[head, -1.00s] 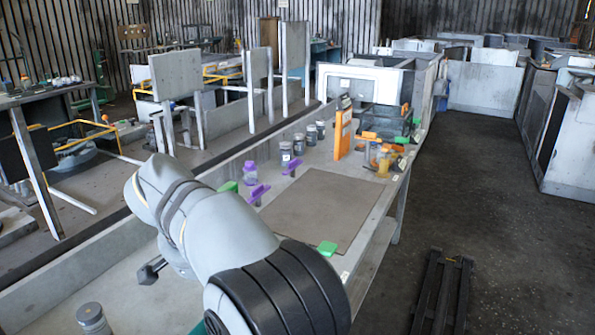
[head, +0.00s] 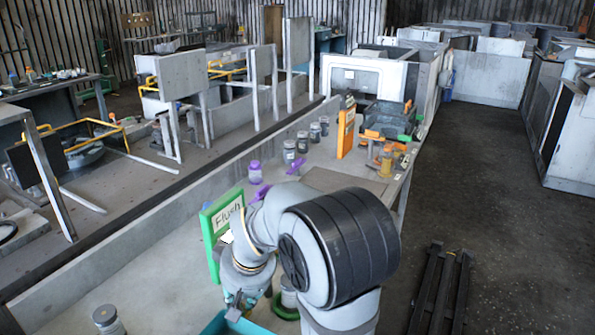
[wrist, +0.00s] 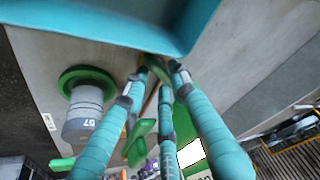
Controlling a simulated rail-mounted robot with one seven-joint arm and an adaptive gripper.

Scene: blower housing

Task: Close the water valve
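My gripper (head: 235,308) points down over the near bench in the head view. In the wrist view its teal fingers (wrist: 158,80) come close together at the tips, below the rim of a teal bin (wrist: 110,40). A dark green piece shows at the tips; I cannot tell whether they hold it. A green lever-like part (wrist: 140,138) shows behind the fingers. A grey jar (wrist: 84,118) stands at a green ring (wrist: 86,78) to the left. A green-framed sign reading "Flush" (head: 227,222) stands beside my arm. I cannot clearly identify the water valve.
The teal bin also shows at the bottom of the head view (head: 225,326). A lidded jar (head: 107,320) stands at lower left. Several jars, purple parts and an orange panel (head: 346,130) stand farther along the bench. A dark pallet (head: 440,290) lies on the floor.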

